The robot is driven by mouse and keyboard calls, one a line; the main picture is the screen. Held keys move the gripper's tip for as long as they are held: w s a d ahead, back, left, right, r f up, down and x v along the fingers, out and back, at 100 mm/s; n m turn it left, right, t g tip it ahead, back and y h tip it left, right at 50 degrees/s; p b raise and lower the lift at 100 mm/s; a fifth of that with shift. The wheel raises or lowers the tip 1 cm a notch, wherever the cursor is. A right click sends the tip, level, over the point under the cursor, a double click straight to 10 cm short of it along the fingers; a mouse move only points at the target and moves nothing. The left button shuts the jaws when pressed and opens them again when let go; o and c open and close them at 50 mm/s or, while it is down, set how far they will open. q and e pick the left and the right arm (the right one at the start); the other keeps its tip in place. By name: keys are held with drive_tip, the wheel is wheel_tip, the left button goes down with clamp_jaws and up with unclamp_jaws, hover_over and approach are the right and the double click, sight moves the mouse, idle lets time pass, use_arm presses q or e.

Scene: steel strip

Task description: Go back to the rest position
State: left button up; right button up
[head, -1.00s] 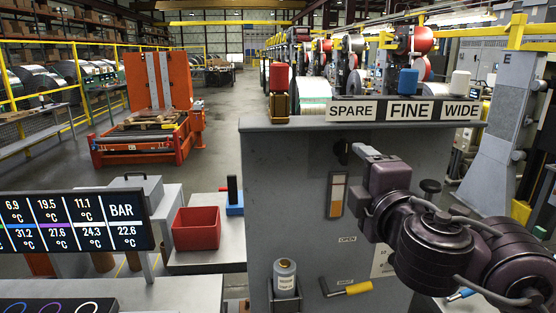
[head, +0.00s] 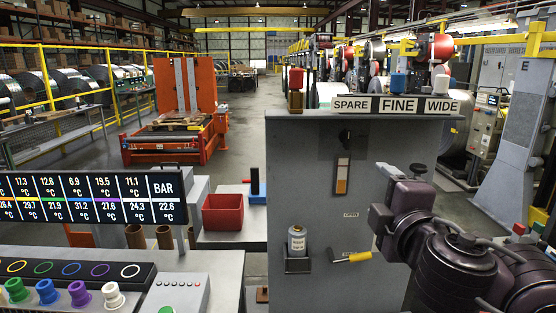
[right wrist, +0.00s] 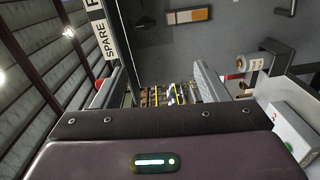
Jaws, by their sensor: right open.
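My right gripper (head: 386,170) is in front of the right part of the grey cabinet (head: 300,190); its arm enters from the lower right. In the right wrist view its two grey fingers (right wrist: 163,88) stand apart with nothing between them. A black knob (head: 345,138) on the cabinet face is to the left of the gripper and apart from it. My left gripper is not in view.
SPARE, FINE and WIDE signs (head: 397,105) top the cabinet. A red bin (head: 222,212), a display (head: 98,197) and coloured knobs (head: 79,293) are left. Open floor lies behind.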

drive_tip(key=s+f+m+g, duration=0.2)
drive_tip(key=f+m+g, duration=0.15)
drive_tip(key=f, duration=0.75)
drive_tip(key=s+f+m+g, duration=0.2)
drive_tip(key=f+m+g, duration=0.15)
drive_tip(key=f, duration=0.65)
drive_tip(key=s+d+f+m+g, duration=0.2)
drive_tip(key=s+f+m+g, duration=0.6)
drive_tip(key=s+f, duration=1)
drive_tip(key=s+d+f+b+x, duration=0.1)
drive_tip(key=s+x, duration=0.2)
drive_tip(key=x, duration=1.2)
drive_tip(key=s+d+b+x, duration=0.1)
drive_tip(key=s+x, duration=0.2)
drive_tip(key=x, duration=1.2)
use_arm(q)
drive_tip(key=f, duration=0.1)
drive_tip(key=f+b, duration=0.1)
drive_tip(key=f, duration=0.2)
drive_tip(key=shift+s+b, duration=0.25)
drive_tip(key=shift+b, duration=0.1)
use_arm(e)
drive_tip(key=s+d+f, duration=0.1)
drive_tip(key=s+f, duration=0.9)
drive_tip(key=f, duration=0.1)
drive_tip(key=s+d+f+g, duration=0.1)
drive_tip(key=s+d+f, duration=0.1)
drive_tip(key=s+f, duration=0.8)
drive_tip(key=shift+d+f+h, duration=0.3)
drive_tip(key=shift+f, duration=0.2)
